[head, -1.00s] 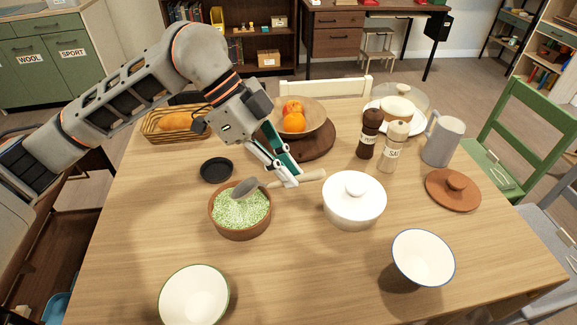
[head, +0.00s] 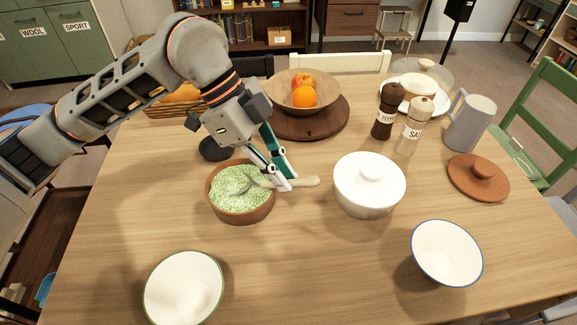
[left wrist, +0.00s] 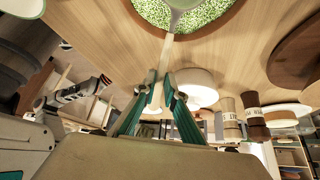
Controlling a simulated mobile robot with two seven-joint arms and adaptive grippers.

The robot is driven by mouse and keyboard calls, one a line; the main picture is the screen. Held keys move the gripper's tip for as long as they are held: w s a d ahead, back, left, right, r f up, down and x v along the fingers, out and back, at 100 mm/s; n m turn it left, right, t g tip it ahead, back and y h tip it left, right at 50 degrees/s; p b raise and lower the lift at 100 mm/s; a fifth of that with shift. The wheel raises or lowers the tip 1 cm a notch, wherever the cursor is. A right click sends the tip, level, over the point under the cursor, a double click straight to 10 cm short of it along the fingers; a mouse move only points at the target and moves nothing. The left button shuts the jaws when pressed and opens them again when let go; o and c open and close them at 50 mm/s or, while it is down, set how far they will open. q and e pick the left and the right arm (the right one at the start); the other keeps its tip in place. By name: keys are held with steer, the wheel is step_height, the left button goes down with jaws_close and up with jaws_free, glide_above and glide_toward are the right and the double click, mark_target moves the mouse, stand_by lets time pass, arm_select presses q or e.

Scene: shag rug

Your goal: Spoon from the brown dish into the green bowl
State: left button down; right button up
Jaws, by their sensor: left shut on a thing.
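My left gripper (head: 282,187) is shut on the pale handle of a spoon (head: 305,182), just right of the brown dish (head: 240,216). The dish holds green pea-like bits, and the spoon's grey head lies tilted among them, partly sunk. The left wrist view shows the handle (left wrist: 165,58) between the fingertips (left wrist: 160,88) and the spoon head (left wrist: 183,12) over the green bits. The green bowl (head: 184,288), white with a green rim, stands empty at the front left. My right gripper cannot be made out in either view.
A white lidded pot (head: 369,187) stands close right of the gripper. A blue-rimmed bowl (head: 447,252) is at the front right. A black small dish (head: 215,149), a fruit bowl (head: 303,92) and shakers (head: 408,130) stand behind. The table between the front bowls is clear.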

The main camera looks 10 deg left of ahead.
arm_select(q)
steer(key=shift+r+y+p, duration=0.4)
steer(key=shift+r+p, duration=0.4)
steer(key=shift+p, duration=0.15)
steer(key=p, duration=0.1)
steer(key=r+p, duration=0.1)
steer(key=shift+s+d+t+y+p, duration=0.1)
steer(key=shift+d+t+y+p, duration=0.1)
steer(key=shift+t+y+p, duration=0.15)
steer(key=shift+s+d+r, duration=0.1)
steer(key=shift+r, duration=0.05)
steer(key=shift+d+r+y+p, duration=0.15)
steer(key=shift+r+y+p, duration=0.1)
steer(key=shift+y+p, duration=0.5)
steer(key=shift+d+r+p, duration=0.1)
steer(key=shift+r+p, duration=0.1)
steer(key=shift+p, duration=0.25)
steer(key=shift+d+r+p, duration=0.1)
steer(key=shift+p, duration=0.3)
arm_select(e)
steer(key=r, duration=0.3)
steer(key=shift+s+d+r, duration=0.15)
steer(key=shift+s+r, duration=0.15)
steer(key=shift+r, duration=0.05)
